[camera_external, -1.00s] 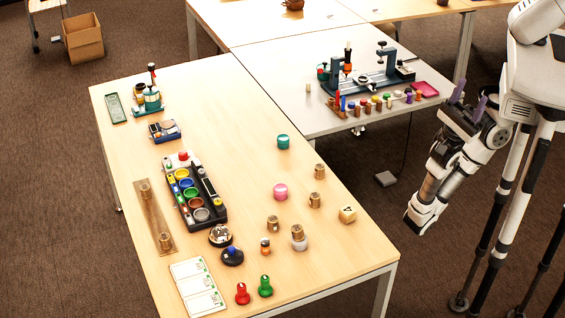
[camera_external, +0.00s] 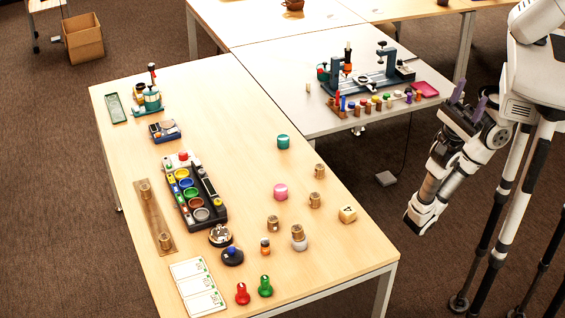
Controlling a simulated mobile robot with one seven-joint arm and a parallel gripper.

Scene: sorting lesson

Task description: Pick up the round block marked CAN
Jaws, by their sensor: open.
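Several round blocks stand on the wooden table (camera_external: 245,105); their marks are too small to read, so I cannot tell which says CAN. Brown round blocks stand to the right of centre (camera_external: 319,171), just in front of it (camera_external: 315,201) and nearer the front (camera_external: 273,223).
A dark tray of coloured cups (camera_external: 207,214), red (camera_external: 243,294) and green (camera_external: 265,287) pieces and white cards (camera_external: 197,286) lie left and front. A white table (camera_external: 310,120) holding a tool rack adjoins behind.

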